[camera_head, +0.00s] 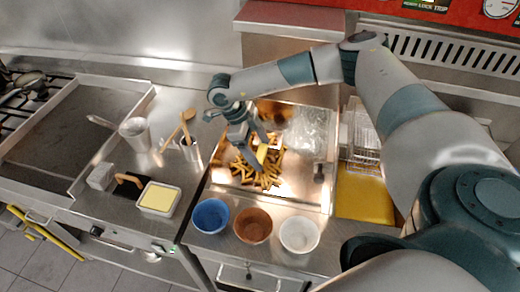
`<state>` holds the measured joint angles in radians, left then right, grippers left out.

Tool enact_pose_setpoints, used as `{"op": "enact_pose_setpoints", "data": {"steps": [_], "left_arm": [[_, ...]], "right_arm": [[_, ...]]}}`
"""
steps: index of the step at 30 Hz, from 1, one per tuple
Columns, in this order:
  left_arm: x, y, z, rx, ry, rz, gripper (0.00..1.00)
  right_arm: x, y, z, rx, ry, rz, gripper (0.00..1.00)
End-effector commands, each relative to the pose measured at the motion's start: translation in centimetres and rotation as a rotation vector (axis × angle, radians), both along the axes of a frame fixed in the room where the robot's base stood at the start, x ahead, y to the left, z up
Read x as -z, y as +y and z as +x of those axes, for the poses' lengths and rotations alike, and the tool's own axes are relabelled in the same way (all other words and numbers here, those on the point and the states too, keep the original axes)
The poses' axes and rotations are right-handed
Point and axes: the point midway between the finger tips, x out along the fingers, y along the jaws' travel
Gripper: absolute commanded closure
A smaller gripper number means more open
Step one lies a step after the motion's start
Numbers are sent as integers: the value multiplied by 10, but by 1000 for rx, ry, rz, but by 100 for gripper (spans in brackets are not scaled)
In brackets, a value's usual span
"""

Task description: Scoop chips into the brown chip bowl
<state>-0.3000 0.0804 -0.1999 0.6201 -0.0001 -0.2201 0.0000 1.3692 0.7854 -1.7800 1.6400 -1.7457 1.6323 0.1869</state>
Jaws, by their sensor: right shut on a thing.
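Golden chips (258,172) lie in a loose heap in a shiny metal tray (300,198) at the middle. My right gripper (258,148) reaches down over the heap from above. It is shut on a small yellow thing (262,154), and the arm and fingers hide most of it; I cannot tell its full shape. The brown chip bowl (252,225) stands in front of the tray, between a blue bowl (210,216) and a white bowl (299,235). The brown bowl looks empty. My left gripper is not in view.
Crumpled clear plastic (304,128) lies at the tray's back. A utensil holder (190,150), a metal cup (136,133) and a pale yellow-filled tub (159,198) stand to the left. A yellow board (362,198) and wire basket (363,140) are to the right.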

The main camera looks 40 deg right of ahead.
Motion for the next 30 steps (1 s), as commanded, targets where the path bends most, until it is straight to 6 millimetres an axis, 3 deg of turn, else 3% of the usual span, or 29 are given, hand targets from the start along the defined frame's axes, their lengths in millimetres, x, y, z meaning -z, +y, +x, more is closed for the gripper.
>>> {"op": "enact_pose_setpoints", "data": {"steps": [7,15,30], "left_arm": [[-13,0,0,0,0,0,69],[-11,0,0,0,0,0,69],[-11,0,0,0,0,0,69]], "right_arm": [[-23,4,-3,-1,-9,-7,86],[-38,8,-6,-1,-15,-14,86],[-45,9,-7,-1,-16,-18,86]]}}
